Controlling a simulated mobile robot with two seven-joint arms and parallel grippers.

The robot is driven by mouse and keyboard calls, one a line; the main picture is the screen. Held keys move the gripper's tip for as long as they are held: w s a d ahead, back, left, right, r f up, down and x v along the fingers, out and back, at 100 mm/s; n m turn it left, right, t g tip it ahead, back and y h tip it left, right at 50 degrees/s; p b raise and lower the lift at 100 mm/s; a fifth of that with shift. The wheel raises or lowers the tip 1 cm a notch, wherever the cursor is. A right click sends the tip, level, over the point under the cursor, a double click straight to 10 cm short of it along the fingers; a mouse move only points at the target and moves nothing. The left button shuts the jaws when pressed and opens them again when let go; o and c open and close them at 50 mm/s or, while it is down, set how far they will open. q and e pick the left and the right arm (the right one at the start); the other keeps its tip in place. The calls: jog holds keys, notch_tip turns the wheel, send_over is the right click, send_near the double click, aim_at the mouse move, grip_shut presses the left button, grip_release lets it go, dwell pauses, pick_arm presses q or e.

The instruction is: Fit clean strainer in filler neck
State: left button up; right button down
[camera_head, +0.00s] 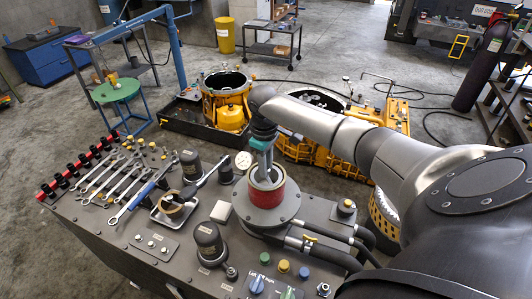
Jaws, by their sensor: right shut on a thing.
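The filler neck (266,195) is a short upright cylinder with a red band, standing on a round grey flange on the bench top. My right gripper (262,169) reaches down to its open mouth from above, with the fingers at or just inside the rim. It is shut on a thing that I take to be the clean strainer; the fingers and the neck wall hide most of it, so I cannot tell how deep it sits. My left gripper is out of view.
Wrenches and sockets lie on the bench's left side. A tray (162,215) with a tan ring-shaped part and dark capped cylinders (209,240) stand left of the neck. Hoses (325,253) run from its right side. A pale disc (243,161) lies just behind.

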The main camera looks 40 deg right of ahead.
jog(key=shift+f, duration=0.25)
jog(key=shift+f+p, duration=0.6)
jog(key=shift+f, duration=0.15)
dwell(1.0)
jog(key=c, duration=0.6)
grip_release()
jog(key=shift+c, duration=0.2)
jog(key=shift+s, duration=0.1)
jog(key=shift+r, duration=0.1)
jog(key=shift+r+p, duration=0.75)
jog(key=shift+p, duration=0.2)
jog(key=shift+r, duration=0.65)
